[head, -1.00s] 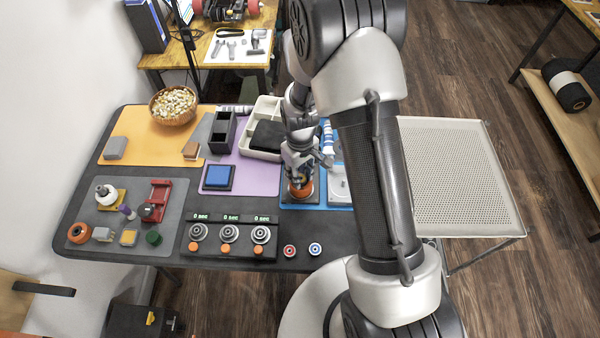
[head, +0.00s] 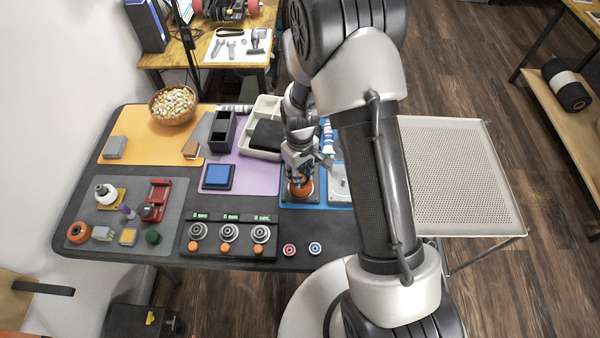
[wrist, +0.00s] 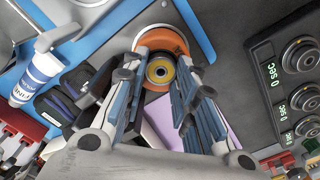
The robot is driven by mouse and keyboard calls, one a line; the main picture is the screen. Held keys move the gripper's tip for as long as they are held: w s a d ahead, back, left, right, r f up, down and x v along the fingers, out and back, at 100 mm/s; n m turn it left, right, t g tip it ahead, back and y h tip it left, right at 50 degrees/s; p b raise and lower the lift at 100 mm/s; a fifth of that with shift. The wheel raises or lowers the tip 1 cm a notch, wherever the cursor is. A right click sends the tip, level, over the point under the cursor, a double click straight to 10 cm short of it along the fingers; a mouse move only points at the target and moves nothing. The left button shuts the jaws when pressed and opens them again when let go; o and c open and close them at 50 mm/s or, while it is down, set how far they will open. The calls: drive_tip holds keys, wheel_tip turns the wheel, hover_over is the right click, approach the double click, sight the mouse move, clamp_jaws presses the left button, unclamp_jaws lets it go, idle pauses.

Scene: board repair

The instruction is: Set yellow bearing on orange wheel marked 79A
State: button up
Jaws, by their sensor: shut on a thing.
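An orange wheel (wrist: 177,43) sits on a dark square plate on the blue mat; it also shows in the head view (head: 299,192) below my gripper. A bearing with a yellow ring (wrist: 160,72) lies between the fingers of my gripper (wrist: 161,76), which is shut on it. In the wrist view the bearing overlaps the wheel's middle; I cannot tell whether it touches the wheel. The wheel's marking is not readable. In the head view my gripper (head: 298,178) points down over the wheel, and its fingers hide the bearing.
A timer panel (head: 230,235) with several round stations stands in front. Two small bearings, red (head: 289,250) and blue (head: 315,248), lie right of it. A perforated tray (head: 455,180) is at the right.

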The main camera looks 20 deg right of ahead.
drive_tip(key=shift+s+f, duration=0.15)
drive_tip(key=shift+f, duration=0.05)
drive_tip(key=o, duration=0.9)
drive_tip(key=shift+o, duration=0.9)
drive_tip(key=o, duration=0.5)
drive_tip(key=shift+c, duration=0.2)
drive_tip(key=shift+w+r, duration=0.2)
drive_tip(key=shift+r+p, duration=2.55)
drive_tip(key=shift+r, duration=0.8)
